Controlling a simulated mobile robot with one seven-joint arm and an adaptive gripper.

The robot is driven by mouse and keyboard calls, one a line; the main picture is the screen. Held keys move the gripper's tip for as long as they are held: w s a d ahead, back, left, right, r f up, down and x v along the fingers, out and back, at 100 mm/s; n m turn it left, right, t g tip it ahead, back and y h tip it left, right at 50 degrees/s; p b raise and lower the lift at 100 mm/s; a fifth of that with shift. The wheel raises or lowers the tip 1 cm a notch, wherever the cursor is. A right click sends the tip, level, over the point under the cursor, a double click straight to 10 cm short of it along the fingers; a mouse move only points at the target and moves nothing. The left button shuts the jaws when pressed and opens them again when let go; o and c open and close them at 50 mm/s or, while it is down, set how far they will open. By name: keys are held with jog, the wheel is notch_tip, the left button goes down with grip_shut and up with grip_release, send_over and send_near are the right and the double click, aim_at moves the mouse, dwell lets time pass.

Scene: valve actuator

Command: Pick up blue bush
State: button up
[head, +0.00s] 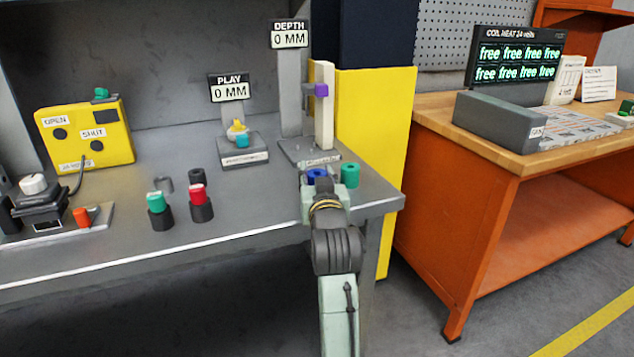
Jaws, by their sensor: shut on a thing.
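The blue bush (316,174) is a small blue ring near the right front corner of the grey bench (255,215). My gripper (318,184) is at the blue bush, reaching from the front, and is shut on it. My wrist hides the fingertips and the lower part of the bush. I cannot tell whether the bush touches the bench top. A green bush (350,175) stands just right of my gripper.
The depth gauge (312,153) with a purple slider stands just behind my gripper. The play gauge (240,145) is left of it. Black holders with green (156,201) and red (197,192) parts stand further left. The bench top between them and my gripper is clear.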

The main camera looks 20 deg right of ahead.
jog(key=c, duration=0.4)
jog(key=shift+r, duration=0.15)
